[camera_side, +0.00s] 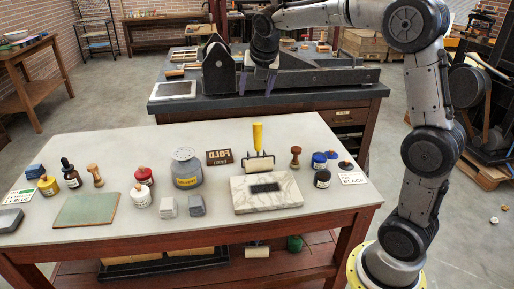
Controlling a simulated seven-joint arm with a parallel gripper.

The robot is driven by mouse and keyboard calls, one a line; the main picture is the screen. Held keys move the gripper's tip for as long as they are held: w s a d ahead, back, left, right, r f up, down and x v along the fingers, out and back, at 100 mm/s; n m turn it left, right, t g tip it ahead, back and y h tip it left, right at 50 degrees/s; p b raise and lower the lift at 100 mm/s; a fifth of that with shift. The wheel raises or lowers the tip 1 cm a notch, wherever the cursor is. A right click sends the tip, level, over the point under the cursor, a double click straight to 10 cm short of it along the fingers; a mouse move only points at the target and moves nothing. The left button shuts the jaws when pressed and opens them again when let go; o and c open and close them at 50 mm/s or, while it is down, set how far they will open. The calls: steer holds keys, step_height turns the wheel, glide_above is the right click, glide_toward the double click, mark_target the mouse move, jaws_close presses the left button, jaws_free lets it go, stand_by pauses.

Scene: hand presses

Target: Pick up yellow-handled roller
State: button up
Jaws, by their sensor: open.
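The yellow-handled roller (258,147) stands behind the marble slab on the pale worktable, its yellow handle pointing up and its pale roller end low at the slab's back edge. My gripper (257,84) hangs above and behind the roller, fingers pointing down. The fingers are apart with nothing between them. In the picture, it is in front of the dark press on the rear bench, clear of the handle.
The marble slab (285,200) carries a black ink patch. Ink jars and a stamp (295,157) stand to the right. A grey canister (186,168) and a dark type block (219,157) stand to the left. Bare tabletop (340,208) lies at the front right.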

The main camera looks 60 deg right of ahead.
steer(key=g, duration=0.1)
glide_toward(258, 124)
steer(key=shift+m+g, duration=0.3)
steer(key=shift+g, duration=0.1)
steer(key=x, duration=0.9)
steer(key=shift+w+a, duration=0.1)
steer(key=shift+w, duration=0.2)
steer(key=shift+x, duration=3)
steer(key=shift+a, duration=0.2)
jaws_close()
